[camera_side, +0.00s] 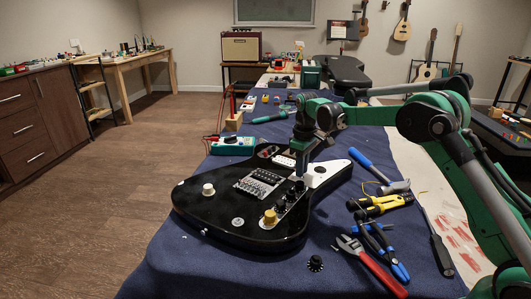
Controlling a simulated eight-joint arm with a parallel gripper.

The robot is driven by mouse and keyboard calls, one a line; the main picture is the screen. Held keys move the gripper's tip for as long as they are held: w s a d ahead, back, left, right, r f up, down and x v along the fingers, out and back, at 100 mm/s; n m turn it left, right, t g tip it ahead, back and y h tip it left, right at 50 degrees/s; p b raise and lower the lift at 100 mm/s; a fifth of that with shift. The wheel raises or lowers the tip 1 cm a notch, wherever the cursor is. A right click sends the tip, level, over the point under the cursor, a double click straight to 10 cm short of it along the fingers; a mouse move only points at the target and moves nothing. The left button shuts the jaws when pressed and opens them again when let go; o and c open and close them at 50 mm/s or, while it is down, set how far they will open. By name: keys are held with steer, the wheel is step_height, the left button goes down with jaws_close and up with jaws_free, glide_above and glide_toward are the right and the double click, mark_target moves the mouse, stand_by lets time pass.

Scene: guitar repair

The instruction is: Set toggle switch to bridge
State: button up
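A black electric guitar body (215,219) lies on the blue cloth of the bench, with a metal bridge (259,184) in its middle. A gold knob (270,216) stands on it, with a row of small dark controls (282,204) running up and right from it. A cream knob (208,189) is on the left and a round metal fitting (238,221) near the front edge. I cannot tell which part is the toggle switch, nor its position. My gripper (301,176) points down over the upper right end of the dark row. Its fingertips are too small to tell open from shut, or whether they touch anything.
Right of the guitar lie a blue-handled tool (369,165), yellow-handled tool (380,204), blue-handled pliers (382,247) and red-handled pliers (371,266). A loose black knob (315,263) is in front. A teal multimeter (233,145) sits behind. The cloth at front left is clear.

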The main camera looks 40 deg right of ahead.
steer(key=shift+a, duration=0.2)
stand_by(0.4)
steer(key=shift+o, duration=1.5)
steer(key=shift+r, duration=0.1)
step_height(320, 180, up, 7)
